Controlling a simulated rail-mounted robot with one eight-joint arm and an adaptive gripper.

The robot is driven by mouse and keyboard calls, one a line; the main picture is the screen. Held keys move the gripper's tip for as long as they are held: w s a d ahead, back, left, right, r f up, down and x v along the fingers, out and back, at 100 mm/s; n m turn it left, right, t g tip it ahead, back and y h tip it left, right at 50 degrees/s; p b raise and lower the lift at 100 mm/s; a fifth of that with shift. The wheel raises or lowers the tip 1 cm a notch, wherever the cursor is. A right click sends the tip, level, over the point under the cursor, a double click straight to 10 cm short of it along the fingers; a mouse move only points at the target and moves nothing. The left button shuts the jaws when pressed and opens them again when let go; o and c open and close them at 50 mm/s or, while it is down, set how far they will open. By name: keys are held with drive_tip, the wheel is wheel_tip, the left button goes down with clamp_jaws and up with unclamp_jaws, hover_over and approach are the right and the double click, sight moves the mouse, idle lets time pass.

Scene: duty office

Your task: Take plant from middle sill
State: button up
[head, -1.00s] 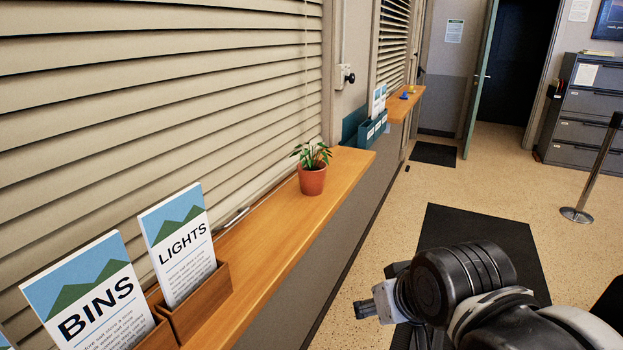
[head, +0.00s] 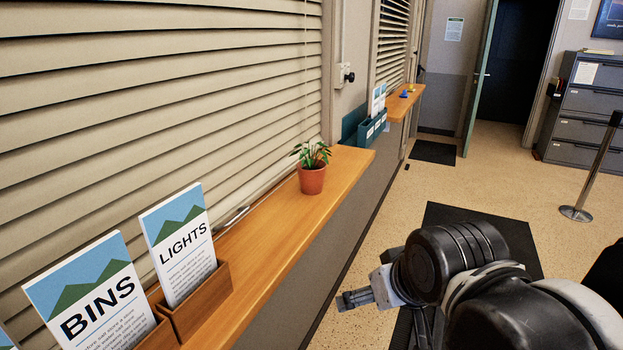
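A small green plant in a terracotta pot (head: 312,178) stands upright on the wooden sill (head: 285,222), near the sill's far end and close to the blinds. My gripper (head: 345,300) is at the lower middle of the head view, over the floor side of the sill, to the right of and nearer than the plant. It is apart from the plant and the sill. Only part of its fingers shows beside my dark arm, so I cannot tell whether it is open or shut. I see nothing held in it.
Wooden holders with leaflets marked BINS (head: 92,292) and LIGHTS (head: 178,245) stand on the sill's near part. A teal leaflet rack (head: 372,128) is on the wall beyond the plant. A second sill (head: 402,103) lies farther off. A post (head: 592,175) stands at right.

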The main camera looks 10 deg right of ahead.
drive_tip(key=w+r+n+g+p, duration=0.2)
drive_tip(key=w+r+n+p, duration=0.2)
drive_tip(key=w+r, duration=0.65)
wheel_tip(320, 180, up, 8)
drive_tip(key=n+g+p, duration=0.5)
drive_tip(key=n+p, duration=0.6)
hover_over(312, 166)
drive_tip(key=s, duration=0.3)
drive_tip(key=f, duration=0.4)
drive_tip(key=f+p, duration=0.1)
drive_tip(key=f, duration=0.8)
drive_tip(key=shift+a+f, duration=0.3)
drive_tip(key=shift+a, duration=0.1)
drive_tip(key=c, duration=1.7)
